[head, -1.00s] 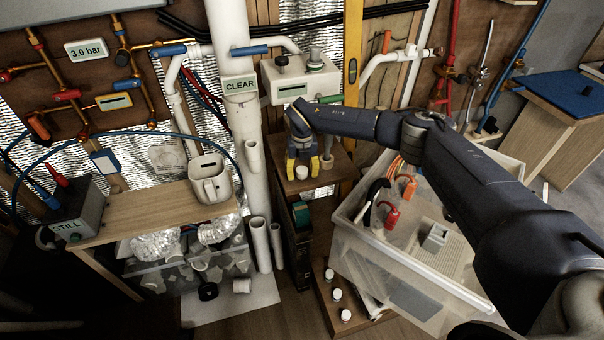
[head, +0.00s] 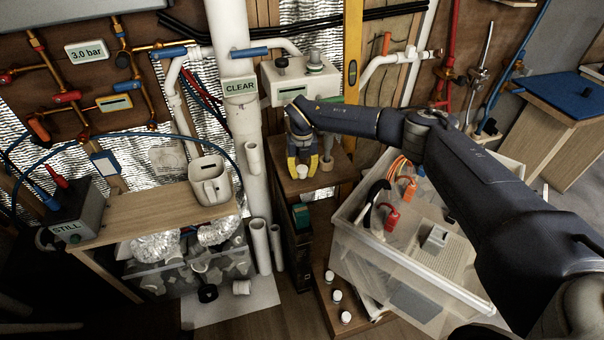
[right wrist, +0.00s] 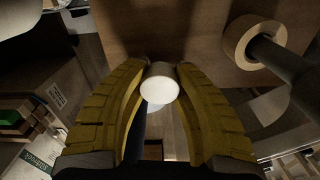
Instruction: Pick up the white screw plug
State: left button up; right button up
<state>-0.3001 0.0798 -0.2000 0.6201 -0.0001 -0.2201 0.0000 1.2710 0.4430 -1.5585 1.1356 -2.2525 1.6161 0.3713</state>
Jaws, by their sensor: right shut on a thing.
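The white screw plug (right wrist: 160,85) is a small white round piece between the yellow fingertips of my right gripper (right wrist: 160,95) in the right wrist view. The right gripper is shut on it. In the head view the right gripper (head: 302,168) points down over a small wooden shelf (head: 318,181), with the white plug (head: 302,172) at its tips. Whether the plug touches the shelf is hard to tell. My left gripper does not show.
A round wooden-faced piece with a dark handle (right wrist: 255,42) is close beside the right gripper. A clear bin (head: 470,265) with connectors stands to the right. Several white caps (head: 337,297) sit on a low step. A white pipe marked CLEAR (head: 238,130) rises left of the gripper.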

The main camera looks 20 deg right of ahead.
aim_at(302, 168)
notch_tip(302, 168, up, 19)
jog(key=shift+f, duration=0.15)
